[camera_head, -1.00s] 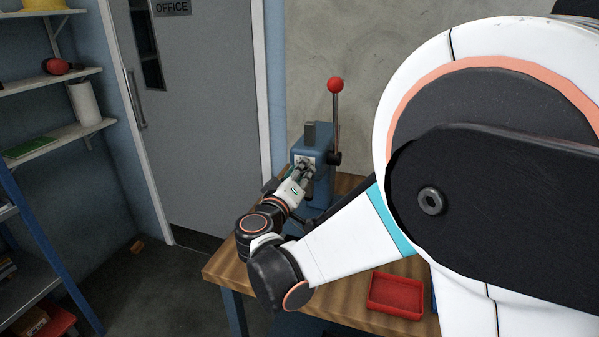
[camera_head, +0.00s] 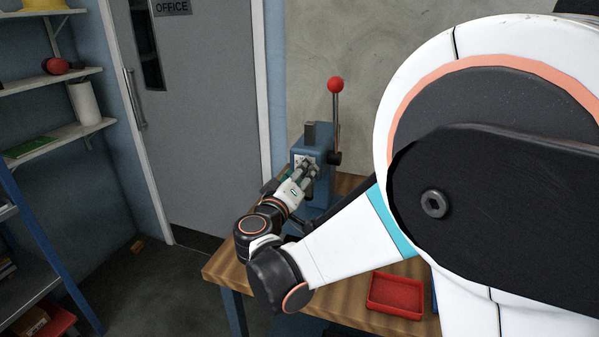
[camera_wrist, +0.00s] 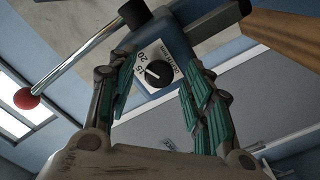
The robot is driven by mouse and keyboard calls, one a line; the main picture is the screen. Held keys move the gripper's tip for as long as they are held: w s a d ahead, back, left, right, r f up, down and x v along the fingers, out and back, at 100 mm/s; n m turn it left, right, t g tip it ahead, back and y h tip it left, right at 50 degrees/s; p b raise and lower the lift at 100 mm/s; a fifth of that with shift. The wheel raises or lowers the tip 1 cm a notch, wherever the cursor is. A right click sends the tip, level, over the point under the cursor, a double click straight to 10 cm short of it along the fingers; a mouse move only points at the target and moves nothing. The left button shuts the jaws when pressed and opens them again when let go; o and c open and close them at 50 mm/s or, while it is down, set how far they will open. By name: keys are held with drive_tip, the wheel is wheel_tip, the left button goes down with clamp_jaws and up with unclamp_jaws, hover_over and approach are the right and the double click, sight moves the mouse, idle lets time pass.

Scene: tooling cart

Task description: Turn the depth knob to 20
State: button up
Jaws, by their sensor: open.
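The blue press (camera_head: 325,150) with a red-balled lever stands on the wooden bench. Its depth knob (camera_wrist: 158,74) is a round dark dial on a white scale plate (camera_wrist: 172,55) marked DEPTH mm. The numbers 15 and 20 show beside the dial, on its left in the wrist view. A pale pointer mark on the knob faces that side; its exact reading is unclear. My gripper (camera_wrist: 156,70) is open, its teal-padded fingers on either side of the knob with gaps visible. In the head view my gripper (camera_head: 303,174) reaches the press front and hides the knob.
The lever's red ball (camera_head: 335,84) rises above the press; its rod also crosses the left of the wrist view (camera_wrist: 75,62). A red tray (camera_head: 396,297) lies on the bench (camera_head: 235,272) at the front right. A grey door (camera_head: 205,120) stands behind.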

drive_tip(key=v, duration=0.7)
